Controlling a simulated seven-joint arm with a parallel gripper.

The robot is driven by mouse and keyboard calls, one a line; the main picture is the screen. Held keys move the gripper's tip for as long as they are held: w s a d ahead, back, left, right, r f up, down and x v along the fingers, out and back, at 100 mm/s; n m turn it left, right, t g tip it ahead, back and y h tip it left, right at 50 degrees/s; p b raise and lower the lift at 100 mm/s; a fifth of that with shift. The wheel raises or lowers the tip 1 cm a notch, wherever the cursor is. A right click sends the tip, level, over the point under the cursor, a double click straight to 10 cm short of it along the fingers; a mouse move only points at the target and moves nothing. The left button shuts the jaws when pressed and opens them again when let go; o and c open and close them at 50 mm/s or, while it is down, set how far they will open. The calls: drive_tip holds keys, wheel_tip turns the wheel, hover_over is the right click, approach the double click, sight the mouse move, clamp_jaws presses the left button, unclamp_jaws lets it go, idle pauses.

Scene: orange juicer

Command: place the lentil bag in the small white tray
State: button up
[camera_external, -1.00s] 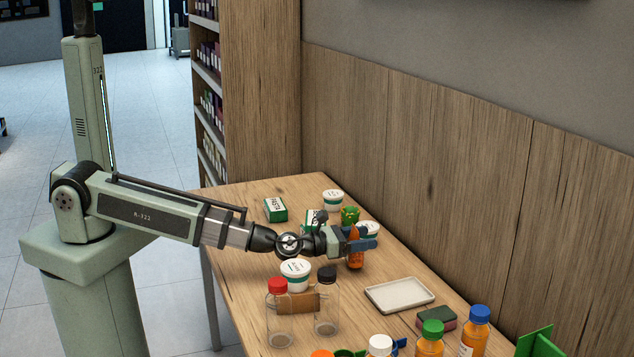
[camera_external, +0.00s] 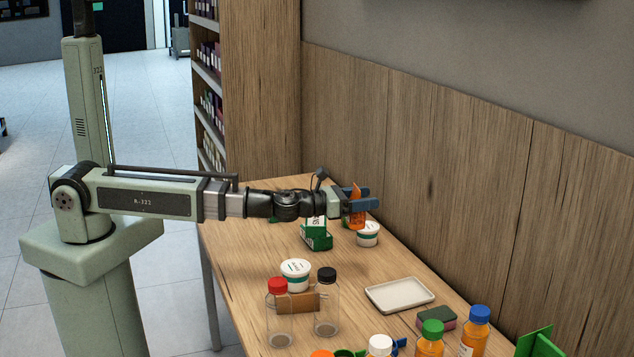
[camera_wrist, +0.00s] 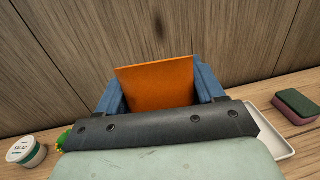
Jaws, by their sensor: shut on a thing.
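My gripper (camera_external: 357,203) is shut on an orange bag (camera_external: 355,217), which I take to be the lentil bag, and holds it above the table. In the wrist view the orange bag (camera_wrist: 157,86) stands between the blue fingers (camera_wrist: 160,92); its lower part is hidden by the gripper. The small white tray (camera_external: 372,300) lies on the table, nearer the camera and to the right of the gripper. It looks empty. Part of the tray also shows at the right of the wrist view (camera_wrist: 283,150).
A green-and-white box (camera_external: 317,240) and a white tub (camera_external: 368,236) stand below the gripper. A tub (camera_external: 295,272) and two bottles, red-capped (camera_external: 278,310) and black-capped (camera_external: 327,305), stand left of the tray. A sponge (camera_external: 436,318) and capped orange bottles (camera_external: 430,340) are right of it.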

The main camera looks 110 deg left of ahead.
wheel_tip(320, 180, up, 2)
drive_tip(key=w, duration=0.1)
drive_tip(key=m+t+h, duration=0.2)
drive_tip(key=m+h, duration=1)
drive_tip(key=h, duration=0.6)
hover_over(405, 299)
drive_tip(key=shift+f, duration=7.4)
drive_tip(key=shift+f, duration=0.1)
drive_tip(key=o, duration=1.1)
drive_tip(key=shift+o, duration=0.2)
drive_tip(key=shift+v, duration=3.75)
